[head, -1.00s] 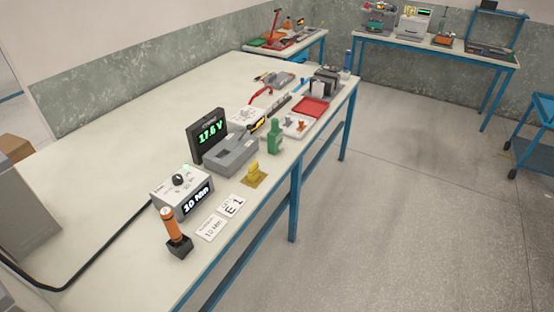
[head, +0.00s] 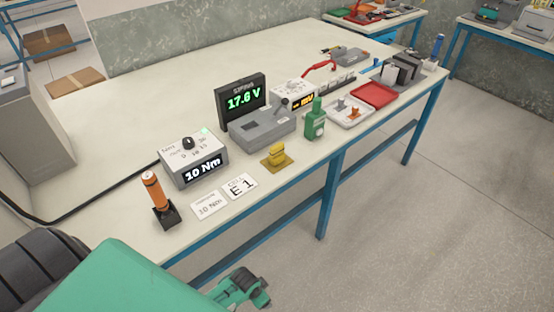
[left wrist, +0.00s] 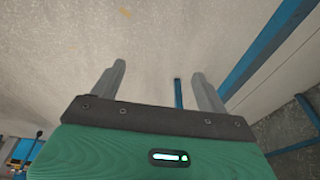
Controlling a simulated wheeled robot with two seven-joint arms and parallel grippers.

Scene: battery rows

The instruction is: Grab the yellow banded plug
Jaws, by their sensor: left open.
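The yellow plug (head: 277,154) stands upright on a small gold-brown base plate (head: 268,162) near the front edge of the workbench. At this size I cannot make out a band on it. My left arm comes in at the bottom left of the head view, well short of the plug. In the left wrist view my left gripper (left wrist: 158,75) is open, with two grey fingers apart and nothing between them. It faces the floor and blue table legs. The plug is not in the wrist view. My right gripper is not in view.
Left of the plug are label cards (head: 240,186), a 10 Nm box (head: 183,166) and an orange-handled tool (head: 154,190). Behind it stands a grey device (head: 262,128) with a 17.6 V display (head: 243,101). A green bottle-shaped item (head: 315,124) stands to its right.

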